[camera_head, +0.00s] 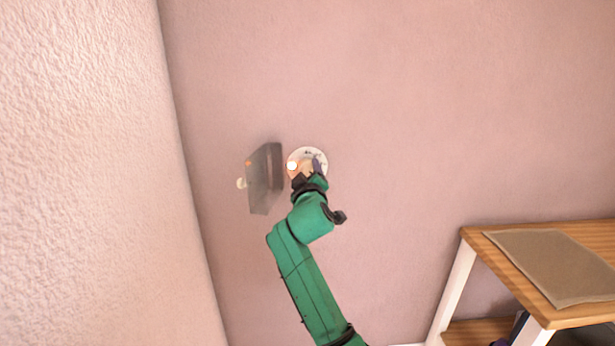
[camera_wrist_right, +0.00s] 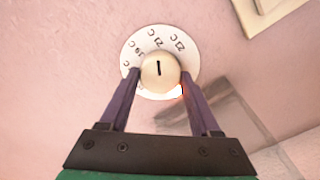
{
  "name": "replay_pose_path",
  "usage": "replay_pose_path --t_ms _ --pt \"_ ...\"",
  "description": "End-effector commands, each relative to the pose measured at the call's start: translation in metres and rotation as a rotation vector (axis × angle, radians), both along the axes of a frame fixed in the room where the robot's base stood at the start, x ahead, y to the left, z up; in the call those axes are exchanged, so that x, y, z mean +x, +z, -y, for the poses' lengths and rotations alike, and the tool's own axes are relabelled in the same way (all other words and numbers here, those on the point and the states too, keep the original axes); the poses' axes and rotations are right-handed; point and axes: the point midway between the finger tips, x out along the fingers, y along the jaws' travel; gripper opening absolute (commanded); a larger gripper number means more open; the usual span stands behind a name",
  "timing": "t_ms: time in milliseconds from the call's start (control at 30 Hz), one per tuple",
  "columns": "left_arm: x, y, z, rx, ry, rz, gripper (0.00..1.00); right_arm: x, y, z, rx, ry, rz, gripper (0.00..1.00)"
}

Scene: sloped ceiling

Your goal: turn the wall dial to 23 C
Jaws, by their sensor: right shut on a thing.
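The wall dial (camera_head: 320,157) is a round white plate on the pink wall, partly hidden by my right gripper (camera_head: 309,175) in the head view. In the right wrist view the dial plate (camera_wrist_right: 190,58) carries small dark temperature labels, tilted and hard to read. Its cream centre knob (camera_wrist_right: 158,72) has a dark pointer line aimed up in that picture, toward the labels at the top. My right gripper (camera_wrist_right: 159,80) has its purple fingers on either side of the knob and is shut on it. My left gripper is not in view.
A grey open cover (camera_head: 264,180) stands out from the wall just left of the dial. A bright spot (camera_head: 292,166) glows at the dial's left side. A wooden shelf table (camera_head: 480,238) with a brown mat (camera_head: 550,265) stands lower right. Wall above is clear.

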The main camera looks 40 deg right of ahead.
Motion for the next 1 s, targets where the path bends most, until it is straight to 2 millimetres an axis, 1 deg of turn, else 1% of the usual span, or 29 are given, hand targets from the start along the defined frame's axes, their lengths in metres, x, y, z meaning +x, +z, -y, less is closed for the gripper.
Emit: replay_pose_path --t_ms 300,600,800,1000 --pt "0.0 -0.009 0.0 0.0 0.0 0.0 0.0 0.0 -0.001 0.0 0.24 0.001 0.18 0.08" --pt "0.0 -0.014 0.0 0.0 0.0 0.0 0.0 0.0 0.0 0.001 0.423 0.0 0.32 0.08" --pt "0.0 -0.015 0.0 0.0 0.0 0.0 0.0 0.0 0.0 0.001 0.496 0.001 0.376 0.08" --pt "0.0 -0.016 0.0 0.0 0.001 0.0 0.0 -0.001 0.001 0.001 0.531 0.0 0.404 0.08"
